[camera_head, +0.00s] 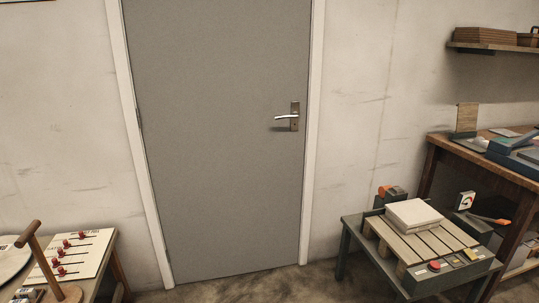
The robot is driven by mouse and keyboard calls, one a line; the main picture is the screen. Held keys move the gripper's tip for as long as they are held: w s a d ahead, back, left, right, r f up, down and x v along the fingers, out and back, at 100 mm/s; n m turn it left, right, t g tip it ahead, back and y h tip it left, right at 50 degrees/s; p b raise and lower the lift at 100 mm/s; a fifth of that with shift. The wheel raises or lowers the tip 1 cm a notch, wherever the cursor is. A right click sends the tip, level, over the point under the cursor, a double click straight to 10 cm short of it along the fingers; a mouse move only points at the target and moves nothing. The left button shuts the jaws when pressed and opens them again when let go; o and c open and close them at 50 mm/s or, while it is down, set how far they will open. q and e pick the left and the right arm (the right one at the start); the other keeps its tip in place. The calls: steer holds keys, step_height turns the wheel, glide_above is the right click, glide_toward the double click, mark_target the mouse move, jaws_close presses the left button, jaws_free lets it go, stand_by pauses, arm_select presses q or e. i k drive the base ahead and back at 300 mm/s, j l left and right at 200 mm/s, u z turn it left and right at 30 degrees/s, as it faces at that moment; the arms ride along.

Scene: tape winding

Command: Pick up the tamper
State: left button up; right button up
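A brown wooden tool with a T-shaped handle (44,262) stands at the lower left, and it may be the tamper. Its shaft leans in the picture, with the crossbar at the top and a rounded foot at the bottom edge of the view. It stands on or in front of a wooden table (108,268); the contact under the foot is partly cut off. Neither of my grippers is in view.
A white board with red-handled pieces (78,250) lies behind the tool, and a pale round object (12,262) is to its left. A closed grey door (215,140) is ahead. A low slatted table (420,258) and workbench (480,150) stand right. Floor between is clear.

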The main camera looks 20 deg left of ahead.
mark_target(70, 294)
steer(key=i+j+u, duration=0.1)
steer(key=i+u, duration=0.4)
steer(key=i+l+u, duration=0.1)
steer(key=i+u, duration=0.75)
steer(key=i+l+u, duration=0.15)
steer(key=i+u, duration=0.15)
steer(key=i+l+u, duration=0.15)
steer(key=i+u, duration=0.2)
